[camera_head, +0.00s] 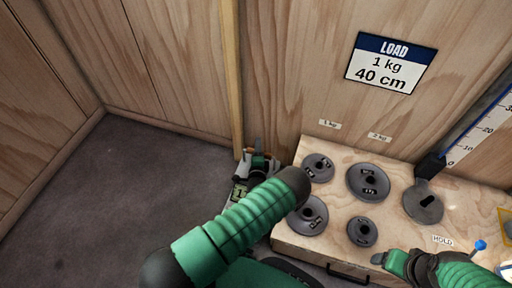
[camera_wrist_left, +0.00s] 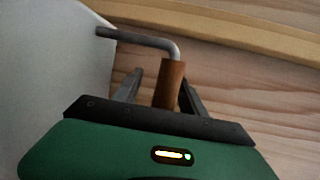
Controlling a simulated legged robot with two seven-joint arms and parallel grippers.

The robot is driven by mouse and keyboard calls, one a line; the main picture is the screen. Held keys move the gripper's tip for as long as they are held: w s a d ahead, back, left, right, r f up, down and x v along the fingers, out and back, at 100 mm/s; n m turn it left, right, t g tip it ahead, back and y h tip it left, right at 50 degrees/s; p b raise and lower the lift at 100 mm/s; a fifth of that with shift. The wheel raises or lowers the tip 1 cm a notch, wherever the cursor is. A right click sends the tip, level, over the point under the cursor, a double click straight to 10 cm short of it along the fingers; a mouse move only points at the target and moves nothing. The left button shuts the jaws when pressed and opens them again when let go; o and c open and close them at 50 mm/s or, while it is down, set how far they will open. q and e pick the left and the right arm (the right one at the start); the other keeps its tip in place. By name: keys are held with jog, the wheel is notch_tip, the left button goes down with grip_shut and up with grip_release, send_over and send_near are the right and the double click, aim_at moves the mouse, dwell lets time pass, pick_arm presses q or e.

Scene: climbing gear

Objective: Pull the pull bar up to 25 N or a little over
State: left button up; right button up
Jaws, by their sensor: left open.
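The pull bar shows in the left wrist view as a brown cylindrical grip (camera_wrist_left: 171,82) on a bent grey rod. My left gripper (camera_wrist_left: 160,78) is open, with one finger on each side of the lower part of the grip; I cannot tell whether they touch it. In the head view my left gripper (camera_head: 256,155) is low by the wooden wall post, and my own forearm partly covers that area. A small pale display (camera_head: 239,193) with dark digits shows beside it, too small to read surely. My right gripper (camera_head: 382,258) is at the lower right, its jaws unclear.
A wooden bench (camera_head: 290,238) at the right carries several dark round weights and a slotted grey disc (camera_head: 423,203). A LOAD sign (camera_head: 389,69) reading 1 kg, 40 cm hangs above. A scale (camera_head: 481,128) stands at the right. The grey floor at left is clear.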

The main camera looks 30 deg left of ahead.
pick_arm(q)
jog(key=shift+d+r, duration=0.3)
jog(key=shift+c, duration=1.4)
jog(key=shift+s+a+f, duration=0.1)
jog(key=shift+a, duration=0.1)
jog(key=c, duration=0.7)
grip_shut()
pick_arm(e)
jog(key=shift+s+d, duration=0.15)
jog(key=shift+d, duration=0.2)
jog(key=shift+f, duration=0.1)
pick_arm(q)
jog(key=shift+s+a+r+p, duration=0.1)
jog(key=shift+r+p, duration=1.15)
jog(key=shift+r, duration=0.15)
pick_arm(e)
jog(key=shift+w+v, duration=0.25)
jog(key=shift+v, duration=0.9)
pick_arm(q)
jog(key=shift+a+r+p, duration=0.1)
jog(key=shift+r+p, duration=1.05)
jog(key=shift+r, duration=0.45)
pick_arm(e)
jog(key=shift+w+r, duration=0.15)
jog(key=shift+r, duration=1.1)
jog(key=shift+f, duration=0.1)
